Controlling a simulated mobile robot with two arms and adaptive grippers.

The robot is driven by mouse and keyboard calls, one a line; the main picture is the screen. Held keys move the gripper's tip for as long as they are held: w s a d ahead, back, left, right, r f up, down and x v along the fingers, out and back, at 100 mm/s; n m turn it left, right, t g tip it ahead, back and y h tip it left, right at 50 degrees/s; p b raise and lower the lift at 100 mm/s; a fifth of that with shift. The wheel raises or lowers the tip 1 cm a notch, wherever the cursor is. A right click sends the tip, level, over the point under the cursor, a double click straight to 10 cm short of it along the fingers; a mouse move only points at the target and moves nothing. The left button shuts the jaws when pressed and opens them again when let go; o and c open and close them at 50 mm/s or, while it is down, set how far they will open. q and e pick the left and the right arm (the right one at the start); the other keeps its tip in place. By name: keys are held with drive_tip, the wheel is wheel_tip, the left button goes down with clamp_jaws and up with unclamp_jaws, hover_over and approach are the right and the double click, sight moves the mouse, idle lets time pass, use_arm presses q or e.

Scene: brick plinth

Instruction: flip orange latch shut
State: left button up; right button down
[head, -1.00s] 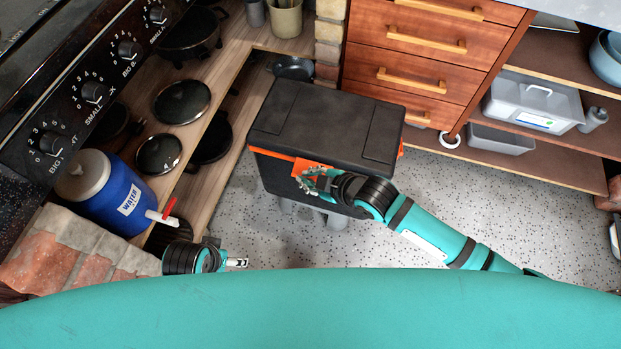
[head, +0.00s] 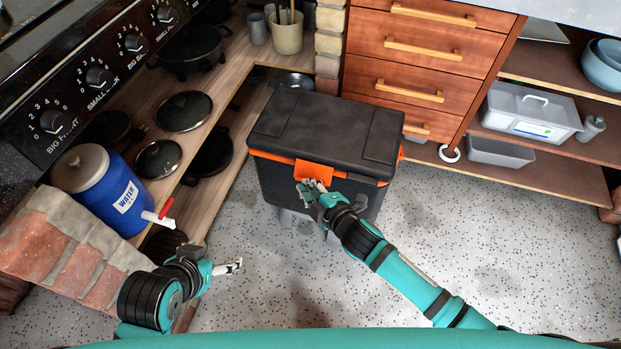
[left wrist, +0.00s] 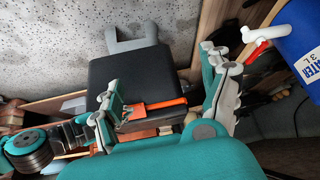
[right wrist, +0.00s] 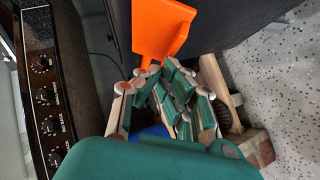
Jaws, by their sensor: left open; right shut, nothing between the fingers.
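The black cooler box (head: 325,125) stands on the floor with its lid down and an orange band under the lid. Its orange latch (head: 314,172) is at the middle of the front. In the right wrist view the latch (right wrist: 163,28) is a flat orange flap that seems to stand out at an angle from the dark front. My right gripper (head: 306,190) is shut and empty just below the latch; I cannot tell whether it touches. My left gripper (head: 238,266) is open and empty, low and left of the box; its spread fingers show in the left wrist view (left wrist: 160,80).
A blue water jug (head: 98,185) with a red-handled tap stands on the left by a brick plinth (head: 65,245). A stove (head: 70,80) is at upper left, wooden drawers (head: 430,60) behind, shelves (head: 550,160) at right. The speckled floor (head: 480,240) is clear at right.

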use_arm(q)
drive_tip(key=w+d+r+t+h+b, duration=0.1)
drive_tip(key=w+d+r+t+b, duration=0.15)
drive_tip(key=w+r+t, duration=0.4)
wheel_tip(320, 180, up, 18)
drive_tip(key=d+t+h+b, duration=0.3)
drive_tip(key=t+h+b, duration=0.1)
drive_tip(key=t, duration=0.8)
drive_tip(key=shift+r+m+h, duration=0.25)
drive_tip(key=shift+m+h, duration=0.15)
use_arm(e)
drive_tip(key=f+n+t, duration=0.2)
drive_tip(key=shift+w+d+f+t, duration=0.1)
drive_tip(key=shift+w+t, duration=0.2)
drive_tip(key=shift+t, duration=0.1)
